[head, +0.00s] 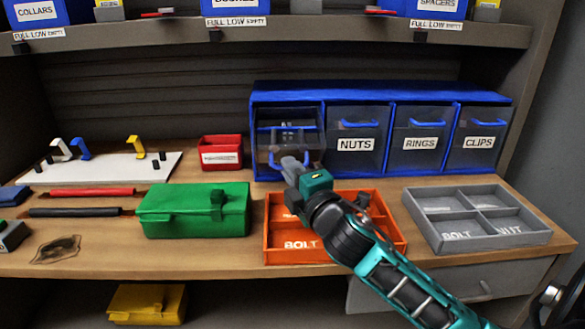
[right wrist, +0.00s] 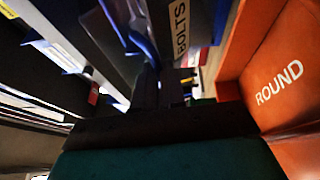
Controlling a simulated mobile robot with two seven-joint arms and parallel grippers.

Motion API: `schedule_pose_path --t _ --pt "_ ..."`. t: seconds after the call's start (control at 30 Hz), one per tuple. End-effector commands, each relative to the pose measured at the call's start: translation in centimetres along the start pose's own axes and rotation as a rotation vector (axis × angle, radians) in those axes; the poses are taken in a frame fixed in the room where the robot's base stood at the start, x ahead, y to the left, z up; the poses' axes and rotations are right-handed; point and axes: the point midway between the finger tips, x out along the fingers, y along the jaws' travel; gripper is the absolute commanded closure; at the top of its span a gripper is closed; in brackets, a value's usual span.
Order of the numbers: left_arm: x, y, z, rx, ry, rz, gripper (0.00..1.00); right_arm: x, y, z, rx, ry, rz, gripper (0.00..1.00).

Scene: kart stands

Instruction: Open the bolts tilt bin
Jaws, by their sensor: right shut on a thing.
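The bolts tilt bin (head: 272,147) is the leftmost bin in the blue-framed rack (head: 380,91). Its clear front is tipped outward, and its dark interior shows above it. Its BOLTS label (right wrist: 181,30) reads in the right wrist view. My right gripper (head: 291,166) reaches up from the lower right and is shut on the bin's blue handle (head: 275,163). Its fingers (right wrist: 172,88) hide part of the handle and the bin's front. The nuts bin (head: 356,125), rings bin (head: 420,128) and clips bin (head: 481,128) stand closed. My left gripper is not in view.
An orange tray (head: 274,257) lies under my right arm, close in front of the rack. A grey tray (head: 420,225) is to its right. A green box (head: 193,212) and a red bin (head: 220,143) stand left. A shelf (head: 160,40) with blue bins runs above.

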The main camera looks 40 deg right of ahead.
Motion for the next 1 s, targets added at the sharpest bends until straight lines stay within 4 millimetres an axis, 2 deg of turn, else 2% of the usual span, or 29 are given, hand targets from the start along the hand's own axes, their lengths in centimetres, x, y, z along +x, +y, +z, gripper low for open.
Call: schedule_pose_path --t 0.03,0.37,0.4,0.6,1.0 --pt "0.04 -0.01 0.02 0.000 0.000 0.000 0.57 0.02 -0.77 0.14 0.003 -0.006 -0.018 1.00" --pt "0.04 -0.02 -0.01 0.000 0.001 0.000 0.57 0.02 -0.78 0.15 0.003 -0.007 -0.019 1.00" --pt "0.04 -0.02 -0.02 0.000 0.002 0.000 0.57 0.02 -0.77 0.16 0.003 -0.007 -0.018 0.86" --pt "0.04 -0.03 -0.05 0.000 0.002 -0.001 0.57 0.03 -0.57 0.14 0.002 -0.006 -0.013 0.67" --pt "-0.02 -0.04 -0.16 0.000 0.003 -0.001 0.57 0.05 -0.07 0.09 0.000 -0.003 -0.005 0.65"
